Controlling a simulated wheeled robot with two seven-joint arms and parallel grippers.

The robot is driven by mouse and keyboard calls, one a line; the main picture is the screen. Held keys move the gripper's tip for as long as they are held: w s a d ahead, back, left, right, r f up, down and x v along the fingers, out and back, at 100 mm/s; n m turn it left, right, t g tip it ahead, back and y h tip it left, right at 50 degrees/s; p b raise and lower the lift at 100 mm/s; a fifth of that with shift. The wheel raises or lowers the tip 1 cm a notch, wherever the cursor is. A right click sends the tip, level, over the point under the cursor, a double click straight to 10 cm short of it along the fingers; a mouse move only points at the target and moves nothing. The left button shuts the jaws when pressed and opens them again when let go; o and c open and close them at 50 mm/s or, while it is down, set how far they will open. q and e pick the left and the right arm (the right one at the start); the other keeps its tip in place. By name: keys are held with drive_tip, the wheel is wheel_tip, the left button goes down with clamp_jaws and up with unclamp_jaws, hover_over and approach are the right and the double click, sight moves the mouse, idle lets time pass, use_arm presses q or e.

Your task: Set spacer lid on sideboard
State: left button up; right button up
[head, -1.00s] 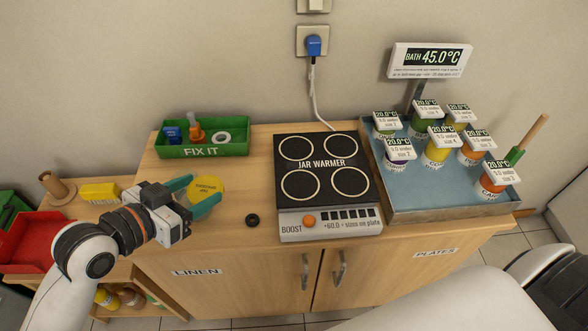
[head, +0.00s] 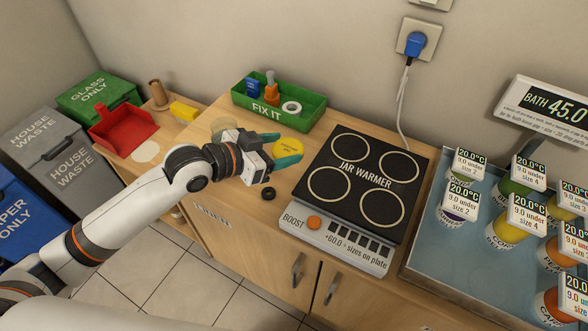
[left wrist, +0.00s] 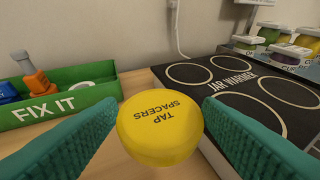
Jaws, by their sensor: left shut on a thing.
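The spacer lid (head: 287,148) is a round yellow lid marked TAP SPACERS. My left gripper (head: 276,152) is shut on it, with teal fingers on either side. The lid (left wrist: 160,130) also shows between the fingertips in the left wrist view. It is over the wooden sideboard (head: 292,188), between the green FIX IT tray and the jar warmer. I cannot tell whether it touches the top. A pale round container (head: 222,125) stands behind the gripper, partly hidden. My right gripper is not in view.
The FIX IT tray (head: 308,116) is behind the lid. The black jar warmer (head: 365,170) is to its right. A small black ring (head: 268,194) lies near the front edge. A bath tray (head: 445,262) with several labelled jars stands far right.

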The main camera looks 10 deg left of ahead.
sight(281, 179)
use_arm(q)
wheel_tip(281, 179, down, 3)
drive_tip(key=shift+r, duration=0.1)
drive_tip(key=shift+d+f+b, duration=0.1)
drive_tip(key=shift+f+b, duration=0.2)
drive_tip(key=shift+f, duration=1.85)
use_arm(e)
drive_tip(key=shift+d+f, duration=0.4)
use_arm(q)
drive_tip(key=shift+f, duration=0.15)
drive_tip(key=o, duration=0.7)
drive_tip(key=shift+c, duration=0.2)
